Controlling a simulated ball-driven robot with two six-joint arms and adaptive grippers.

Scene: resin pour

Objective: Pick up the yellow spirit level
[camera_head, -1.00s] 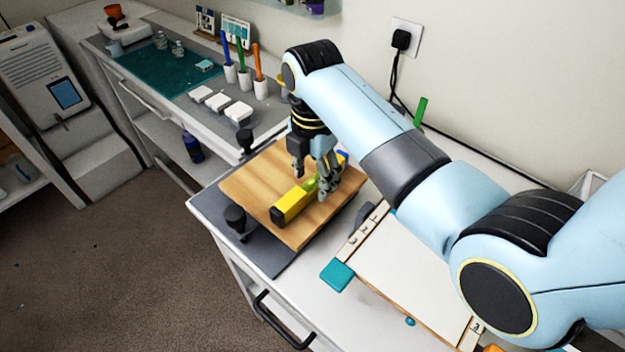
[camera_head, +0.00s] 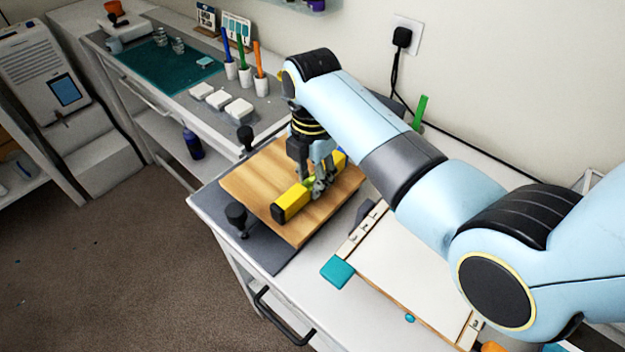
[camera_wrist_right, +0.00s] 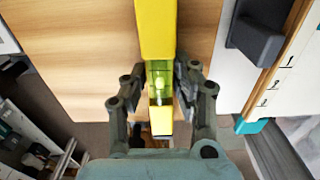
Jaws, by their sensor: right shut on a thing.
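The yellow spirit level (camera_head: 291,202) lies across a wooden board (camera_head: 255,183) on the table, with a black end cap at its near end. My right gripper (camera_head: 318,188) is down over its middle and shut on it. In the right wrist view, the fingers (camera_wrist_right: 160,85) stand on both sides of the yellow level (camera_wrist_right: 156,30), by its green vial. The level appears to rest on or just above the board; I cannot tell which. My left gripper is in neither view.
Black knobs (camera_head: 236,216) stand at the grey plate's edge beside the board. A framed white panel (camera_head: 405,265) with a teal corner lies to the right. White cups with coloured pens (camera_head: 245,76) and small white boxes (camera_head: 238,109) stand on the bench behind.

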